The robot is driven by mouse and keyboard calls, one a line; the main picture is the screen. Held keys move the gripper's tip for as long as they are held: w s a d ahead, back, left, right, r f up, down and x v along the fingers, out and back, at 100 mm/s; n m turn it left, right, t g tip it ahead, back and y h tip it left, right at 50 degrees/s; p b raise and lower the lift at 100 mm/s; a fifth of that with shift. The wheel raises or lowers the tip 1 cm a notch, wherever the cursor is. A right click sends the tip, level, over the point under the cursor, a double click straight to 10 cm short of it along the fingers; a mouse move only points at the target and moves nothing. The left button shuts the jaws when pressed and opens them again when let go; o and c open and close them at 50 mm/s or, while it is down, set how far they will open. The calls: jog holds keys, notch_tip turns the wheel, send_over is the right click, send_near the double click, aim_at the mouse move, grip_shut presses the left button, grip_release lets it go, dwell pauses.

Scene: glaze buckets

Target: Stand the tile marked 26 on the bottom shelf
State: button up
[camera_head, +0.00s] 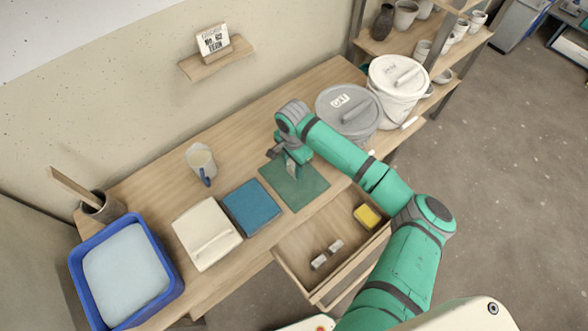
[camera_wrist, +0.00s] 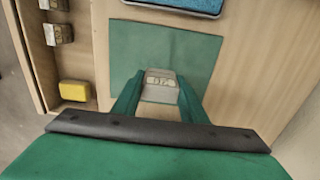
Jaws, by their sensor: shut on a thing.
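My gripper (camera_head: 290,166) is over the green mat (camera_head: 304,190) on the wooden bench. In the wrist view my gripper (camera_wrist: 162,82) is shut on a small pale grey tile (camera_wrist: 161,88). A small wall shelf (camera_head: 218,62) carries a sign card (camera_head: 213,40).
The open drawer (camera_head: 290,250) holds two small tile-like blocks (camera_head: 327,254) and a yellow sponge (camera_head: 367,216). A grey bucket (camera_head: 347,112) and a white bucket (camera_head: 396,88) stand beside the rack.

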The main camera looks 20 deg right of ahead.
aim_at(293, 170)
jog(key=shift+w+d+f, duration=0.2)
jog(key=shift+w+f, duration=0.15)
jog(key=shift+f, duration=0.1)
jog(key=shift+a+f, duration=0.1)
jog(key=shift+f, duration=1.4)
jog(key=shift+s, duration=0.1)
jog(key=shift+f, duration=0.1)
jog(key=o, duration=1.1)
jog(key=shift+o, duration=0.2)
